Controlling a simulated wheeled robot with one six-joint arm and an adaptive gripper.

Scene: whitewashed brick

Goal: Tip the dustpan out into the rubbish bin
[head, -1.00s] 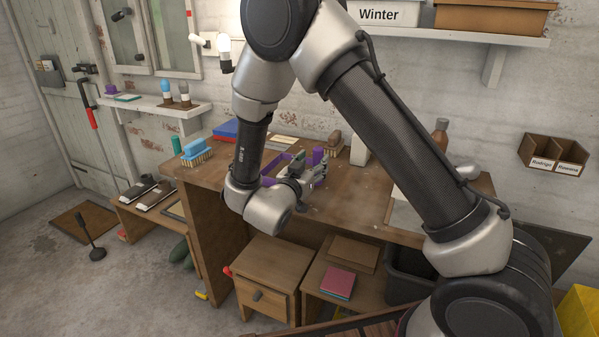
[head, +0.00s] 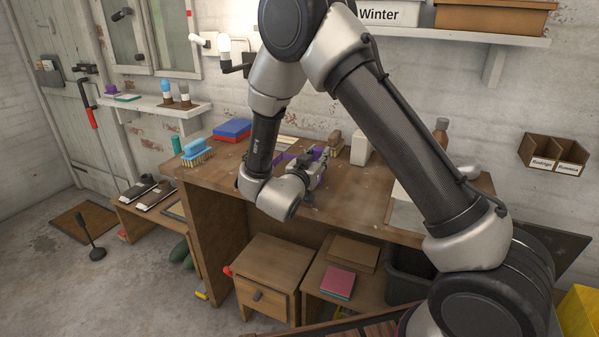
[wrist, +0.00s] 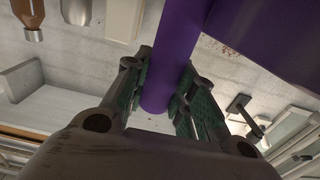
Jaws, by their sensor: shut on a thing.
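My gripper (head: 317,166) is shut on the handle of the purple dustpan (head: 284,157), above the wooden workbench. In the wrist view the round purple handle (wrist: 177,50) runs between the green finger pads of my gripper (wrist: 168,98), and part of the wide pan shows at the upper right. My arm hides much of the dustpan in the head view, and what lies in it cannot be seen. A dark grey open bin (head: 406,283) stands below the right part of the bench, partly hidden behind my arm.
The workbench (head: 350,205) carries a blue brush (head: 197,150), a blue and red box (head: 232,129), a pale block (head: 361,148) and a brown bottle (head: 440,132). A drawer cabinet (head: 270,275) and a low shelf stand left of the bin. Something yellow (head: 580,318) is at the lower right.

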